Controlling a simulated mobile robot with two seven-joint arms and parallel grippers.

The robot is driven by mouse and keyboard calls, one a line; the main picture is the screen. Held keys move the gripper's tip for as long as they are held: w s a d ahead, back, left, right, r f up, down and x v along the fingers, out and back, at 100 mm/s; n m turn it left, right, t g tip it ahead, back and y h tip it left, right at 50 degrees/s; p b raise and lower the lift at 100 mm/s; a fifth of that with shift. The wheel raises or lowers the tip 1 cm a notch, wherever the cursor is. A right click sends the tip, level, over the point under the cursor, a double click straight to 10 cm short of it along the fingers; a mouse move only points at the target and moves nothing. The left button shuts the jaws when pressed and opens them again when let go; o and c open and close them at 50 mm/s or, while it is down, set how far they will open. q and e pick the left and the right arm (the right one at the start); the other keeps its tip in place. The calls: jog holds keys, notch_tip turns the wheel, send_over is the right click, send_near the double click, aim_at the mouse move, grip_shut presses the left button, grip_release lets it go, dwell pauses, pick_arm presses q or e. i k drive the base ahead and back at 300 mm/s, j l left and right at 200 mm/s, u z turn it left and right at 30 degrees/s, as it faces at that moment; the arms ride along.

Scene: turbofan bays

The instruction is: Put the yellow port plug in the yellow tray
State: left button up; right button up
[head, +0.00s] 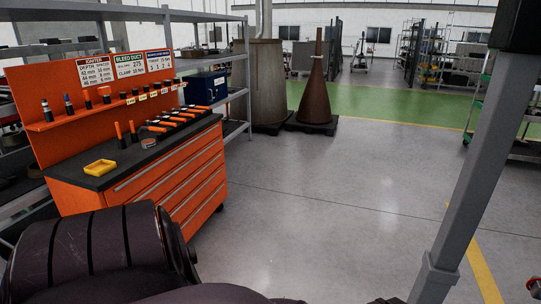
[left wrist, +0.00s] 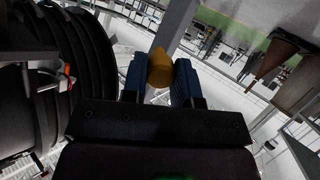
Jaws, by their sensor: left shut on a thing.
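The yellow port plug (left wrist: 160,70) is in the left wrist view, held between the two blue fingers of my left gripper (left wrist: 160,80). The gripper is shut on it, and the plug's rounded end shows past the fingers. The yellow tray (head: 100,167) sits on the black top of the orange tool cabinet in the head view, near its front left corner. The tray looks empty. The head view shows neither gripper; a dark arm link of mine fills its lower left. The left wrist view does not show the tray.
The orange cabinet (head: 150,185) carries orange-handled tools (head: 178,119) behind the tray, and a pegboard shelf (head: 100,113) of small parts. A grey post (head: 470,150) stands at right. A brown cone (head: 318,90) stands further back. The grey floor between is clear.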

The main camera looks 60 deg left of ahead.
aim_at(107, 170)
jog(key=u, duration=1.25)
jog(key=i+j+u, duration=0.1)
jog(key=u, duration=0.3)
jog(key=j+u, duration=0.1)
jog(key=u, duration=0.3)
jog(key=i+u, duration=0.15)
jog(key=u, duration=0.2)
jog(key=i+u, duration=0.2)
jog(key=u, duration=0.15)
jog(key=i+u, duration=0.2)
jog(key=u, duration=0.15)
jog(key=i+l+u, duration=0.1)
jog(key=u, duration=0.25)
jog(key=i+l+u, duration=0.8)
jog(key=l, duration=0.15)
jog(key=i+l+u, duration=0.1)
jog(key=l, duration=0.2)
jog(key=i+l, duration=0.2)
jog(key=l, duration=0.15)
jog(key=i+l+u, duration=0.1)
jog(key=l, duration=0.25)
jog(key=i, duration=0.1)
